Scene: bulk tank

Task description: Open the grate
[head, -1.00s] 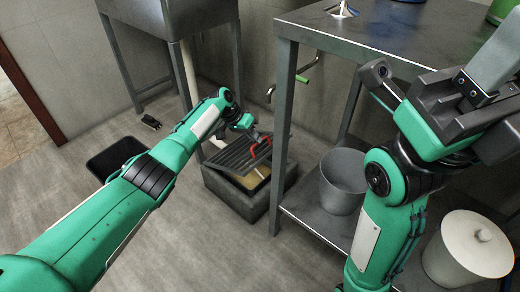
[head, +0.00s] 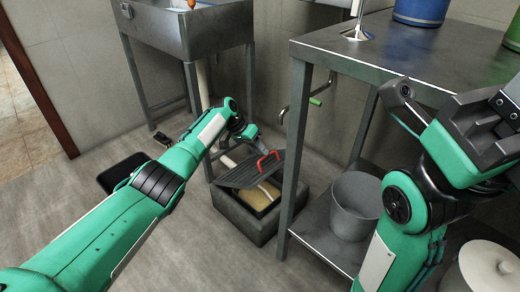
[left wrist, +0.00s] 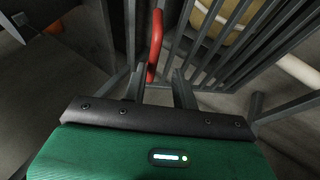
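The grate (head: 245,172) is a dark slatted panel with a red handle (head: 269,162). It is tilted up over a dark square box (head: 248,223), leaving part of the opening and a yellowish inside visible. My left gripper (head: 258,149) is at the handle's far side in the head view. In the left wrist view the red handle (left wrist: 154,48) stands between my two spread fingers (left wrist: 158,86), with visible space beside it. Contact with the handle cannot be told. My right arm shows at the right, its fingers out of frame.
A metal table (head: 300,120) stands right of the box, with a grey bucket (head: 355,205) on its lower shelf. A sink (head: 200,32) is at the back left. A black tray (head: 122,172) lies on the floor left of my arm. A crank handle (head: 316,101) is on the wall.

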